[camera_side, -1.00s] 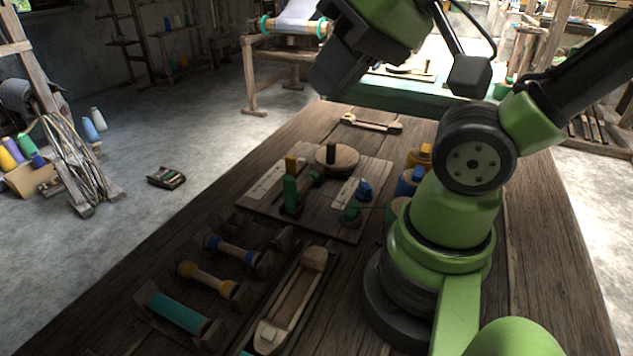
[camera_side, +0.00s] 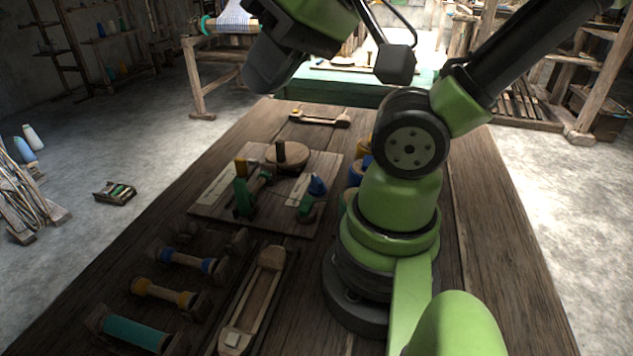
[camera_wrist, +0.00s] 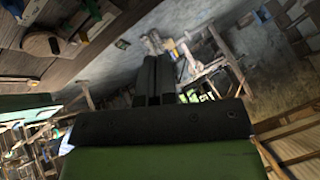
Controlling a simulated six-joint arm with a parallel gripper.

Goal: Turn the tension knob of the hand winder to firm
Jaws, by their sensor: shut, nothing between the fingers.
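My gripper (camera_wrist: 153,75) shows in the wrist view with both dark fingers together, empty and apart from the winder. In the side view its dark body is high, beyond the board. The disc also appears at the wrist view's upper left (camera_wrist: 40,45).
Left of my base lie a wooden shuttle (camera_side: 255,302) and a rack of bobbins, one teal (camera_side: 135,332). Blue and yellow spools (camera_side: 358,172) stand close to my base. A wooden handle piece (camera_side: 320,119) lies at the table's far end. The table's right side is clear.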

